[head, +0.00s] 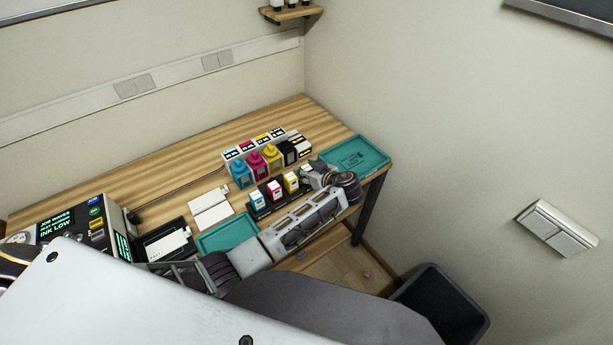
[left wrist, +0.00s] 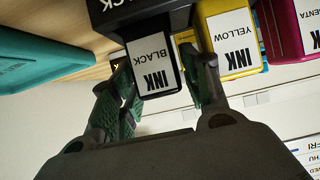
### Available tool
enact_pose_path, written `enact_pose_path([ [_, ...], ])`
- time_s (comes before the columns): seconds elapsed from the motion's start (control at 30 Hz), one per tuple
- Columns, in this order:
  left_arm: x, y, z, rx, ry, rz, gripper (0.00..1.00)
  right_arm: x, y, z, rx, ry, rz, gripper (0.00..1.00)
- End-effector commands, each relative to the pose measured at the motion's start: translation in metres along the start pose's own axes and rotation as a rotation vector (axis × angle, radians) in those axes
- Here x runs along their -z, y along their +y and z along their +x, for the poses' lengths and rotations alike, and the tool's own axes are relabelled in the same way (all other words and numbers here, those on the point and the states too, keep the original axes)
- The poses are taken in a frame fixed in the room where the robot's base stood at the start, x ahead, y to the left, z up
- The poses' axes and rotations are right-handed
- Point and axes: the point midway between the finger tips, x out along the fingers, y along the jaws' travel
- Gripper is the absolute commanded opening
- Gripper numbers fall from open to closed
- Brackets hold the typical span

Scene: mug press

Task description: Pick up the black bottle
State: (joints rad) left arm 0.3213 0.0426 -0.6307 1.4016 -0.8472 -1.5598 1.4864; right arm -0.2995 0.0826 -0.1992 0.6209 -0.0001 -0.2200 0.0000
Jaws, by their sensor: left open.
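In the left wrist view a black ink bottle (left wrist: 152,65) with a white INK BLACK label sits between the open fingers of my left gripper (left wrist: 160,90). The jaws are on either side of it; I cannot tell whether they touch it. In the head view my left gripper (head: 311,173) is at the right end of the row of small ink bottles and hides the black one. Another black container (head: 288,150) stands in the row behind. The yellow ink bottle (left wrist: 232,40) is right beside the black one; it also shows in the head view (head: 291,182). My right gripper is not in view.
A magenta bottle (head: 274,191) and a cyan bottle (head: 257,200) stand left of the yellow one. A teal tray (head: 372,161) lies at the desk's right end, another teal tray (head: 215,243) at the front. An INK LOW machine (head: 75,222) stands at left.

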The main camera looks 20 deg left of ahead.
Motion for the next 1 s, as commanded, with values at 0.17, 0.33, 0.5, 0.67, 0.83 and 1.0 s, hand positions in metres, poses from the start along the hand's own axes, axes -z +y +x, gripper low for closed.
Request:
enact_pose_path([
  [0.17, 0.0, 0.0, 0.0, 0.0, 0.0, 0.0, 0.41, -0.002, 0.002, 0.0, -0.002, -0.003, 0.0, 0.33],
  [0.33, 0.0, 0.0, 0.0, 0.0, 0.0, 0.0, 0.19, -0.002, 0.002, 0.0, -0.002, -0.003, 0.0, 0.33],
  [0.5, 0.001, 0.0, 0.0, 0.0, 0.001, 0.0, 0.07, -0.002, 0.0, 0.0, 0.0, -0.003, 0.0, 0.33],
  [0.67, 0.001, 0.0, 0.0, 0.0, 0.001, -0.001, 0.07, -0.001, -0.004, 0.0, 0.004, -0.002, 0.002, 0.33],
  [0.83, 0.005, 0.0, -0.002, 0.0, 0.001, -0.001, 0.07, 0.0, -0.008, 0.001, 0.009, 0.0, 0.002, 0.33],
  [1.0, 0.016, 0.001, -0.009, -0.001, 0.0, -0.002, 0.07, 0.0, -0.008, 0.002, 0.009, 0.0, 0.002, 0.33],
])
